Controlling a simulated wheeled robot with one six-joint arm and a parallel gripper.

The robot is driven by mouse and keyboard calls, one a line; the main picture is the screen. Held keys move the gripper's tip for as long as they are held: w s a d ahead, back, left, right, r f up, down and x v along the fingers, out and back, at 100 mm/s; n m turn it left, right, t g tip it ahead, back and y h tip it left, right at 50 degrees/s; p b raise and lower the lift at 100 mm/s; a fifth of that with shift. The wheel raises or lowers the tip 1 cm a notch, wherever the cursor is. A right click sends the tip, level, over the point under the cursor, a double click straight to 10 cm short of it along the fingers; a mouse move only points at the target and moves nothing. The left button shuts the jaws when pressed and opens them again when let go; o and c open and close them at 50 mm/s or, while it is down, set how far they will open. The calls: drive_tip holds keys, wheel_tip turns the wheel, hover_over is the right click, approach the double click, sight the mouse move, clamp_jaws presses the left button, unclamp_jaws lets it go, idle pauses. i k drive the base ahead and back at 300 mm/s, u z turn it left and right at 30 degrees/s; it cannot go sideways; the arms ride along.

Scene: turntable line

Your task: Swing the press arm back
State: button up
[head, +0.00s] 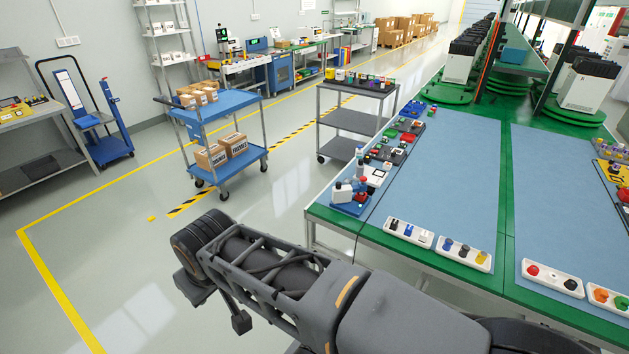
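I cannot pick out a press arm for certain at this size. Small devices stand along the left edge of the green-framed table (330,216). One has a blue base (349,207) with white blocks and a red part on it, at the near left corner. Behind it is a white unit (375,176) with red parts beside it. Whether either carries a swinging arm is too small to tell. My own dark grey arm crosses the bottom of the view, apart from these devices. My gripper does not show clearly; the arm's links seem to hide it.
White trays of coloured knobs (409,232) (463,253) line the table's near edge. Blue mats (452,170) on the table are mostly bare. A blue cart (228,101) with boxes and a grey cart (352,122) stand on the floor. Open floor lies at the left.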

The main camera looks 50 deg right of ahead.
sight(351, 191)
drive_tip(key=u, duration=0.1)
drive_tip(key=i, duration=0.75)
drive_tip(key=z, duration=0.95)
drive_tip(key=i, duration=0.6)
drive_tip(key=z, duration=0.7)
